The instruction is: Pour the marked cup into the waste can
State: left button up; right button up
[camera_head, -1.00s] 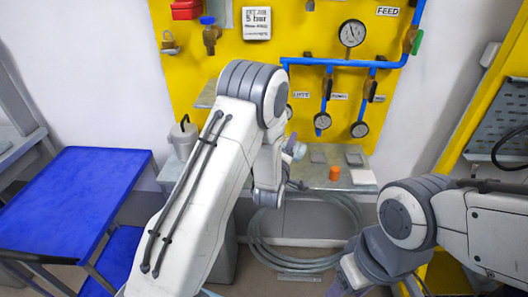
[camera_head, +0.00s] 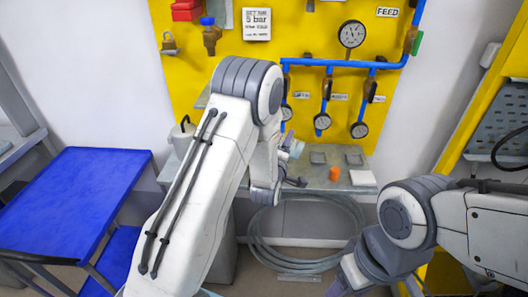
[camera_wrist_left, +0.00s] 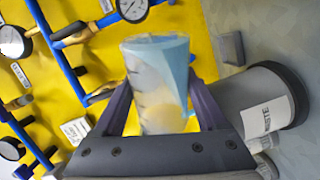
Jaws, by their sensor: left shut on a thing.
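The marked cup (camera_wrist_left: 155,75) is a translucent, bluish cup with dark marks on its side. It stands between the purple-grey fingers of my left gripper (camera_wrist_left: 155,104), which is shut on it. I cannot tell how much is in it. In the head view the cup (camera_head: 293,149) is a small pale-blue shape beside my left wrist, above the bench. The waste can (camera_wrist_left: 262,108), grey with a dark rim and a WASTE label, is right of the cup in the left wrist view, apart from it.
The bench (camera_head: 318,182) carries an orange cap (camera_head: 334,173), small grey trays and a white block (camera_head: 362,178). Behind it is a yellow board (camera_head: 300,25) with blue pipes and gauges. A coiled hose (camera_head: 262,240) hangs below. A blue table (camera_head: 75,195) stands left.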

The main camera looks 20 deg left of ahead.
pick_arm(q)
jog(key=shift+a+r+n, duration=0.45)
jog(key=shift+r+n, duration=0.05)
jog(key=shift+r, duration=0.2)
dwell(0.3)
jog(key=shift+a+r+n+h, duration=0.2)
jog(key=shift+r+n+h, duration=0.1)
jog(key=shift+n, duration=0.4)
dwell(0.8)
jog(key=shift+f+b, duration=0.1)
jog(key=shift+b, duration=0.4)
